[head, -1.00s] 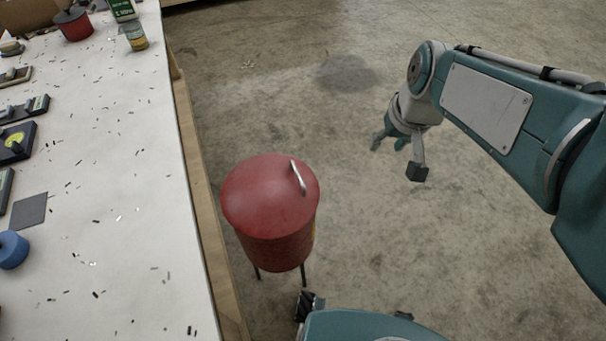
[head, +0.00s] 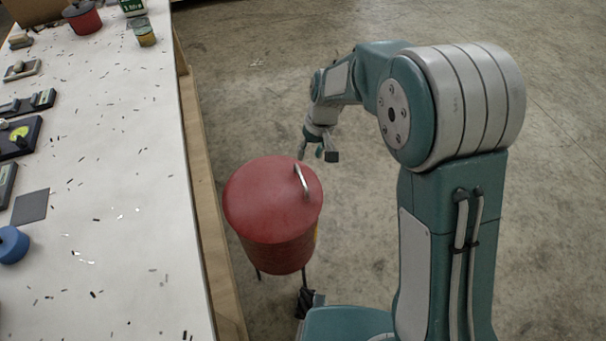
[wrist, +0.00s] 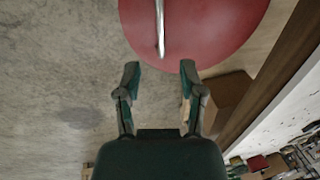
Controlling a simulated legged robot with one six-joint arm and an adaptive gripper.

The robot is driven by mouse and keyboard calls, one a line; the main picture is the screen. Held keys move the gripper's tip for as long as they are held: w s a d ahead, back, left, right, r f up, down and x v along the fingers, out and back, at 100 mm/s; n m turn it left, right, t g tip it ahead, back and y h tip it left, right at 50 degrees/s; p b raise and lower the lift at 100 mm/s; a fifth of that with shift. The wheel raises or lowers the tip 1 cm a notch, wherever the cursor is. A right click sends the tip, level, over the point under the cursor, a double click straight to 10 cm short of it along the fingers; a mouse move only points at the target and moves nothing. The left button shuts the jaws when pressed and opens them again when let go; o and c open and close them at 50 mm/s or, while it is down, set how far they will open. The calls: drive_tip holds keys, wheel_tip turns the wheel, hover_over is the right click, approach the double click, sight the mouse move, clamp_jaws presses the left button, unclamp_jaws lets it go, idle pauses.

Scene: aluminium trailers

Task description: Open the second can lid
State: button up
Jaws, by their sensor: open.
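A red round can stands on legs on the floor beside the table, with its red lid (head: 262,200) shut. A silver bar handle (head: 301,181) sits near the lid's right edge. My gripper (head: 319,153) is open and empty, just beyond the lid on its far right side. In the wrist view my gripper (wrist: 159,68) points at the lid (wrist: 205,25), with the handle (wrist: 160,28) ahead of and lined up between the two fingers. The fingers appear apart from the handle. The can's underside is partly hidden.
A long white table (head: 110,200) with wooden edge runs along the left, scattered with small dark chips and tools. A red pot (head: 83,18) and a small jar (head: 143,32) stand at its far end. Concrete floor (head: 270,80) is free behind the can.

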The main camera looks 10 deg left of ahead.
sight(302, 178)
drive_tip(key=f, duration=0.3)
drive_tip(key=a+f, duration=0.1)
drive_tip(key=f, duration=0.2)
drive_tip(key=s+f, duration=0.1)
drive_tip(key=f, duration=0.2)
drive_tip(key=shift+a+f, duration=0.15)
drive_tip(key=shift+a, duration=0.15)
clamp_jaws()
